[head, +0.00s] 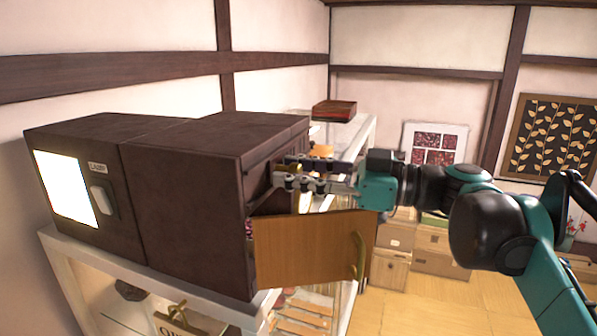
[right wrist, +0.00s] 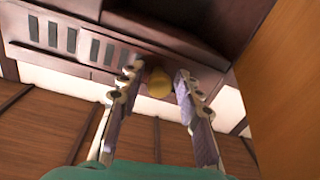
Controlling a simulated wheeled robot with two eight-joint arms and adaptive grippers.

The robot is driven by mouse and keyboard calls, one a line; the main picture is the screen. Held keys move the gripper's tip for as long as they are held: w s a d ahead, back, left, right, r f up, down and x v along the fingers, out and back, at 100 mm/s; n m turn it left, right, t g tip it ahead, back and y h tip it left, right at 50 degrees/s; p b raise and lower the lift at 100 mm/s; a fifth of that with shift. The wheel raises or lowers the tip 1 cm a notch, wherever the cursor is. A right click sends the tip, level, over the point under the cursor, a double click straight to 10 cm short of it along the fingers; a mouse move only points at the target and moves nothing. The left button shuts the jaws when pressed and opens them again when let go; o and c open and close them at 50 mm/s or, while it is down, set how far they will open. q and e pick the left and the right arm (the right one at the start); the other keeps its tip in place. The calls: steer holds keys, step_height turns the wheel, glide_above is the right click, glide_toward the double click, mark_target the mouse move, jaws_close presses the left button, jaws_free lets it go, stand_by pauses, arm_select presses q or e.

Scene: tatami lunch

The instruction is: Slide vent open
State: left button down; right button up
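A large dark brown box cabinet (head: 190,180) stands on a white shelf unit in the head view. My right gripper (head: 282,172) is level at the cabinet's right-hand side, above an open wooden door (head: 310,250). In the right wrist view, a dark panel with a row of vent slots (right wrist: 70,42) spans the upper left. A round yellow knob (right wrist: 158,85) sits just beyond and between the fingertips of the right gripper (right wrist: 158,74). The fingers are apart, with a gap on each side of the knob. My left gripper is not in view.
The open door, with a brass handle (head: 358,255), sticks out below my right gripper. A glass-topped shelf (head: 355,130) with a reddish-brown box (head: 334,109) lies behind. Wooden crates (head: 440,258) stand on the floor at the back.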

steer(key=shift+s+a, duration=0.1)
steer(key=shift+a, duration=0.05)
steer(key=v, duration=1.2)
